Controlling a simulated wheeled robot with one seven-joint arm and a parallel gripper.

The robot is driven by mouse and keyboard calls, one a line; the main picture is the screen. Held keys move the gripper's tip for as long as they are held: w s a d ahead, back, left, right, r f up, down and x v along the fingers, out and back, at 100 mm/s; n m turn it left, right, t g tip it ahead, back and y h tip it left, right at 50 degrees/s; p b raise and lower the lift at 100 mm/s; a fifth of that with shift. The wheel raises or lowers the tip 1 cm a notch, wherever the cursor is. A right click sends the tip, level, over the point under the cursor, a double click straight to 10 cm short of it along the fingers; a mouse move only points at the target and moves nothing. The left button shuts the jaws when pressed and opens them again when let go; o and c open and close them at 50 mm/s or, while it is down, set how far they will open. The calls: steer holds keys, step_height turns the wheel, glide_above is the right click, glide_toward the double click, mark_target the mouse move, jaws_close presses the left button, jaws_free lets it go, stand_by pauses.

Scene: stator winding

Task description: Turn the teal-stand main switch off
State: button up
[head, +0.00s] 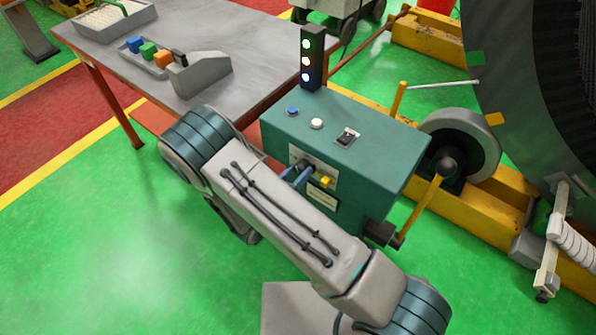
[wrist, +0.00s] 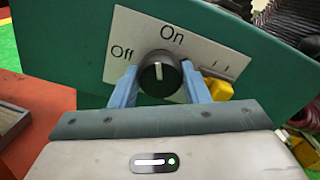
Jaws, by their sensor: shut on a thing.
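The main switch is a round black knob (wrist: 160,71) on a white plate (wrist: 205,55) on the front of the teal stand (head: 340,150). The plate reads "Off" at left and "On" at top. The knob's white line points up, nearer "On" than "Off". My gripper (wrist: 158,78) is shut on the knob, with one blue finger on each side. In the head view the blue fingers (head: 298,173) reach the stand's front face, and my arm hides the knob there.
A yellow part (wrist: 218,88) sits close to the right finger. A light tower (head: 312,58), a blue button (head: 292,111), a white button (head: 316,123) and a black rocker switch (head: 347,137) are on the stand's top. A grey table (head: 190,90) stands behind at left.

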steer(key=n+p, duration=0.2)
steer(key=n, duration=0.4)
steer(key=shift+n, duration=0.3)
steer(key=n+p, duration=0.1)
steer(key=n, duration=0.5)
steer(key=shift+a+f, duration=0.1)
steer(key=shift+n+p, duration=0.3)
steer(key=o, duration=1)
steer(key=shift+c, duration=0.2)
steer(key=shift+s, duration=0.1)
steer(key=b+v, duration=0.2)
steer(key=v, duration=1.1)
steer(key=shift+s+a, duration=0.25)
